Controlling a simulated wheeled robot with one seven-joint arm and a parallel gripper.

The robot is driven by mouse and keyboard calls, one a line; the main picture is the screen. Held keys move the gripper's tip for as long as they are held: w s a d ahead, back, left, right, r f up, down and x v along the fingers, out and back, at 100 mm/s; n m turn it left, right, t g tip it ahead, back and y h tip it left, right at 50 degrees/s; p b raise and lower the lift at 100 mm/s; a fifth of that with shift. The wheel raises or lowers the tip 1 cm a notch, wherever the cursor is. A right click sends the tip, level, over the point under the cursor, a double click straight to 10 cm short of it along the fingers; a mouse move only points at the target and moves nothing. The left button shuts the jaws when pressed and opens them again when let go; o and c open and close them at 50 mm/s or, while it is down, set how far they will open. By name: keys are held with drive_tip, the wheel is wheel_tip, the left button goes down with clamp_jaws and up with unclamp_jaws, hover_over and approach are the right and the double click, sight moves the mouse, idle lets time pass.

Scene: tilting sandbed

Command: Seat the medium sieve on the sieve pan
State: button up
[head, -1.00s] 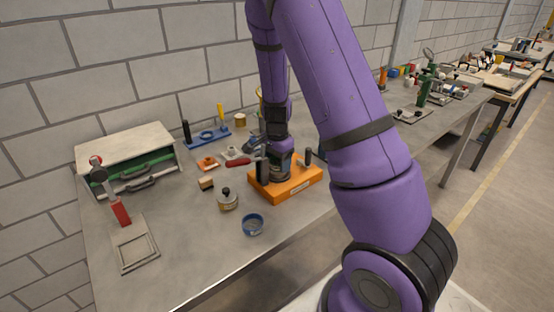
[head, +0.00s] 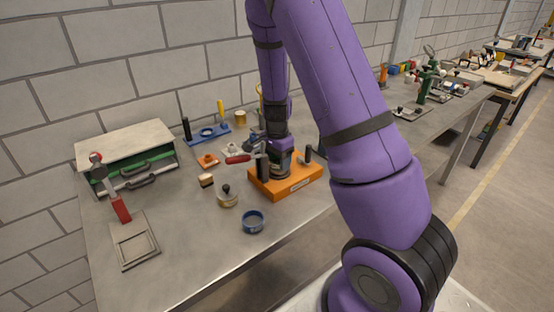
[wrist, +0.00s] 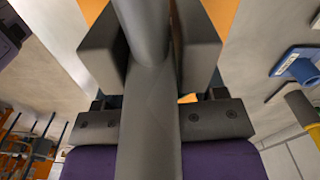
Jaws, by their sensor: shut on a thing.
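The orange base (head: 310,180) stands near the bench's front edge, with a dark upright post at each side. My gripper (head: 280,155) points down over its middle. It is shut on what appears to be the medium sieve (head: 281,168), a small dark round body with a greenish tint, low between the posts. In the wrist view both dark fingers (wrist: 150,50) flank a grey upright part (wrist: 145,85). The sieve pan is not distinct under the held piece, so I cannot tell whether they touch.
A blue ring-shaped sieve (head: 252,222) and a small round weight with a black knob (head: 228,197) stand front left of the base. A red-handled tool (head: 238,159) is close on the left. A drawer cabinet (head: 130,155) and grey frame (head: 135,242) are farther left.

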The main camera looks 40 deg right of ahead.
drive_tip(key=shift+f, duration=0.2)
drive_tip(key=o, duration=1)
wheel_tip(320, 180, up, 11)
drive_tip(key=shift+f, duration=0.15)
idle(0.3)
